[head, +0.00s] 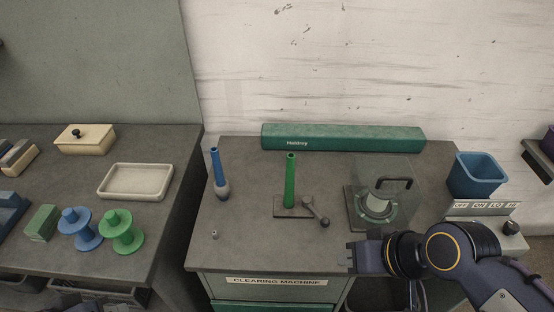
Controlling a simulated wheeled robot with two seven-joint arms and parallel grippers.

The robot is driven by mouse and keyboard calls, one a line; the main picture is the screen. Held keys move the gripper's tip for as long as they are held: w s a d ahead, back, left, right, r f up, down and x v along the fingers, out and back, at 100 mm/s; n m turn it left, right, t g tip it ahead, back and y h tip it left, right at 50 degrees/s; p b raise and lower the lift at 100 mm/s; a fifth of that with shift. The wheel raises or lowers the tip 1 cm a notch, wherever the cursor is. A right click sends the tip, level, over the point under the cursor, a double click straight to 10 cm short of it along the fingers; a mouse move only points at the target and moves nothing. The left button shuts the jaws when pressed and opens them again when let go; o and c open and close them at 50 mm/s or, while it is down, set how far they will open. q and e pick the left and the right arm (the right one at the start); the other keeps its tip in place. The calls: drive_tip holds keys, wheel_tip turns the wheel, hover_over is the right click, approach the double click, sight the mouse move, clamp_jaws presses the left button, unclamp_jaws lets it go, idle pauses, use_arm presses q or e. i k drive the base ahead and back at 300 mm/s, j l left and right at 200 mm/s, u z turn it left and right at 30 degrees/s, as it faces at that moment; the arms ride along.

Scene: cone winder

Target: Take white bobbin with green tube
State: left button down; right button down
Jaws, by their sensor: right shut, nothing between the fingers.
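A green tube (291,180) stands upright on a small grey plate with a ball-ended lever (318,211) on the middle bench. I see no white winding on this tube. A blue tube (217,168) with a pale grey bulge at its foot stands to its left. A pale ring-shaped thing (376,207) sits under a clear cover with a dark handle; I cannot tell whether it is a bobbin. My right gripper (349,258) is shut and empty at the bench's front edge, pointing left, apart from all of these. My left gripper is not clearly visible.
A long teal box (342,138) lies along the back wall. A blue bin (475,175) and a switch panel (482,208) stand at right. The left table holds a blue spool (80,228), a green spool (121,232) and a cream tray (136,181). A gap separates the table and bench.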

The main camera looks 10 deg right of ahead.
sight(290, 175)
drive_tip(key=l+u, duration=0.35)
drive_tip(key=k+l+u, duration=0.15)
drive_tip(key=u, duration=0.2)
drive_tip(key=l, duration=0.15)
